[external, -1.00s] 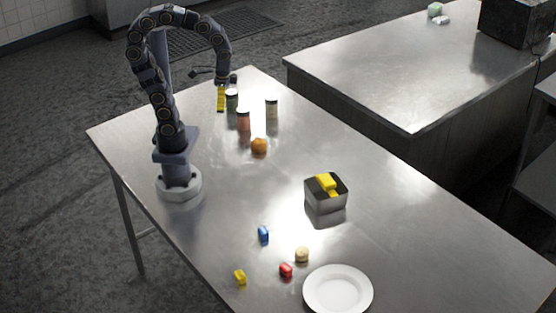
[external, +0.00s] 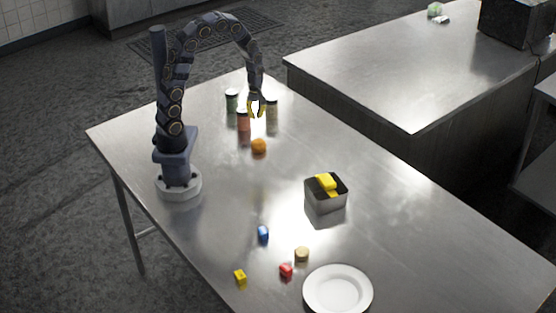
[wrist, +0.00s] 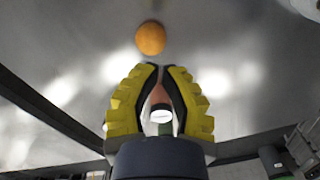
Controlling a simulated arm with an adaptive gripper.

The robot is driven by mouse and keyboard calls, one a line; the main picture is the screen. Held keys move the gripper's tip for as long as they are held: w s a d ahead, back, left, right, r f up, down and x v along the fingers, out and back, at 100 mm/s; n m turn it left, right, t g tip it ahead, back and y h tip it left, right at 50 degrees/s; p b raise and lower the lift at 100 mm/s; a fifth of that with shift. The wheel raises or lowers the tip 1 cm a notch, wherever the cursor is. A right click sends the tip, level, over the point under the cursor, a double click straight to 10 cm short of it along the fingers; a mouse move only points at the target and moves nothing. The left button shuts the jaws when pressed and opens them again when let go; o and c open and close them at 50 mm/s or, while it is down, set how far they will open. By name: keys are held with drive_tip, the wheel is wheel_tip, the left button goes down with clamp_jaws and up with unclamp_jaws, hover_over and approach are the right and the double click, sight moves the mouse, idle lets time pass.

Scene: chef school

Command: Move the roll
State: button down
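Two things could be the roll, and I cannot tell which it is. One is a small tan round piece (external: 302,254) near the plate. The other is an orange-brown round thing (external: 259,146) in front of the jars, which also shows in the wrist view (wrist: 150,38) just beyond my fingertips.
A green jar (external: 232,101), a red-orange jar (external: 243,120) and a pale jar (external: 271,113) stand close to my gripper. A metal box (external: 326,203) holds yellow pieces. Blue (external: 263,233), red (external: 286,271) and yellow (external: 240,277) blocks lie near a white plate (external: 338,291).

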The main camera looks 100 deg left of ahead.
sight(286, 169)
drive_tip(key=s+a+f+n, duration=0.3)
drive_tip(key=a+f+n, duration=0.3)
drive_tip(key=a, duration=0.1)
wheel_tip(286, 169, down, 10)
drive_tip(key=shift+w+a+f, duration=0.1)
drive_tip(key=shift+f, duration=0.05)
drive_tip(key=w+d, duration=1.4)
drive_tip(key=shift+w+d, duration=0.25)
wheel_tip(286, 169, up, 10)
idle(0.3)
